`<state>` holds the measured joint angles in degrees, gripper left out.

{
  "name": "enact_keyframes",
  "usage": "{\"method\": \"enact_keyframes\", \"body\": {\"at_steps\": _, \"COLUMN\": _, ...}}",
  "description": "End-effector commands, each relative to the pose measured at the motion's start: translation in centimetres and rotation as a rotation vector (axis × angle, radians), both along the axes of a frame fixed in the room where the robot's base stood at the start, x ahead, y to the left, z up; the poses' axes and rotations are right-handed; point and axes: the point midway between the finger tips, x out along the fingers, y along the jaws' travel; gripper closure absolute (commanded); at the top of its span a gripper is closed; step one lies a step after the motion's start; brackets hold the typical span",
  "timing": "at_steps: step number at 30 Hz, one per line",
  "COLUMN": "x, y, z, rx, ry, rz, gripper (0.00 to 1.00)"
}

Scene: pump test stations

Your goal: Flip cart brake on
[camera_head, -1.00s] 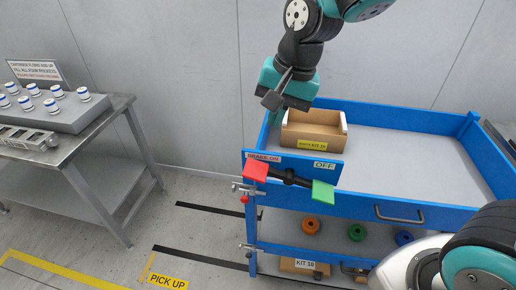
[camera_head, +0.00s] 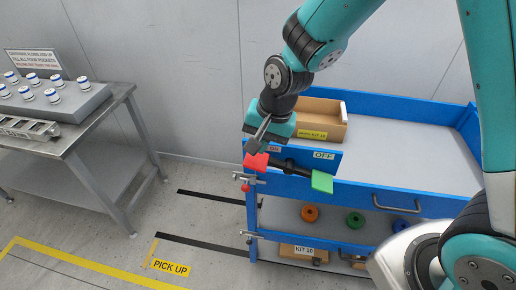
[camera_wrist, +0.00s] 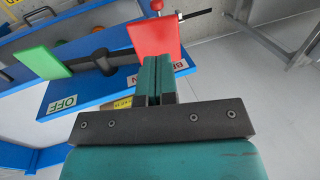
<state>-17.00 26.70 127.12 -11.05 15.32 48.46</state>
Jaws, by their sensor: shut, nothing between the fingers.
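The cart brake is a black rocker bar with a red pad (camera_head: 257,162) on the left end and a green pad (camera_head: 322,181) on the right end. It is mounted on the front of the blue cart (camera_head: 365,190). A label reading OFF (camera_head: 324,155) sits above the green side; the label above the red side is partly covered. My gripper (camera_head: 257,147) is shut and empty, its tips right at the red pad. In the wrist view the closed fingers (camera_wrist: 158,62) overlap the lower part of the red pad (camera_wrist: 155,35); contact cannot be told for certain. The green pad (camera_wrist: 42,62) stands to the left.
A cardboard kit box (camera_head: 320,118) stands on the cart's top shelf behind my gripper. A metal table (camera_head: 110,105) with capped vials stands left. Floor between is clear.

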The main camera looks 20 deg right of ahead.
Motion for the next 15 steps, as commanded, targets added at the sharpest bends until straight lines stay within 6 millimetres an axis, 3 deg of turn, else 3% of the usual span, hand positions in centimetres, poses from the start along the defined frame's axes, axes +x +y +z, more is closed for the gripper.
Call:
{"method": "enact_keyframes", "body": {"at_steps": 6, "x": 0.3, "y": 0.6, "z": -2.4, "rx": -0.001, "ry": 0.000, "rz": 0.001, "gripper": 1.00}}
{"method": "enact_keyframes", "body": {"at_steps": 15, "x": 0.4, "y": 0.8, "z": -3.2, "rx": 0.000, "ry": -0.002, "rz": 0.000, "gripper": 1.00}}
